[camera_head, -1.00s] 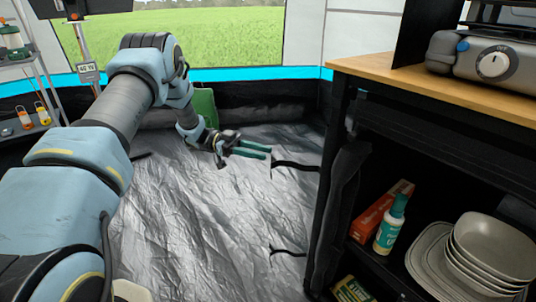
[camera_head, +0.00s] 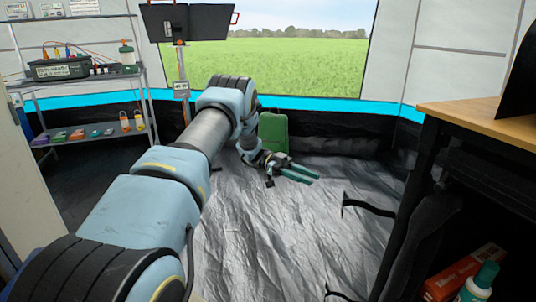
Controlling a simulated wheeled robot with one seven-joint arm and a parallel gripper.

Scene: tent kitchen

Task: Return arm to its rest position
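My arm reaches forward from the lower left over the tent floor. My gripper (camera_head: 299,174) is at its far end, with two green fingers pointing right. A narrow gap seems to show between the fingers, but at this size I cannot tell how far apart they are. I see nothing held between them. The gripper appears above the silver floor sheet (camera_head: 300,240), in front of and to the right of a green case (camera_head: 273,132).
A grey shelf rack (camera_head: 88,80) with tools and bottles stands at the left. A dark panel on a stand (camera_head: 186,22) is by the window. A black cabinet with a wooden top (camera_head: 485,122) stands at the right, holding a red box (camera_head: 462,272) and a bottle (camera_head: 480,284). The floor between is mostly clear.

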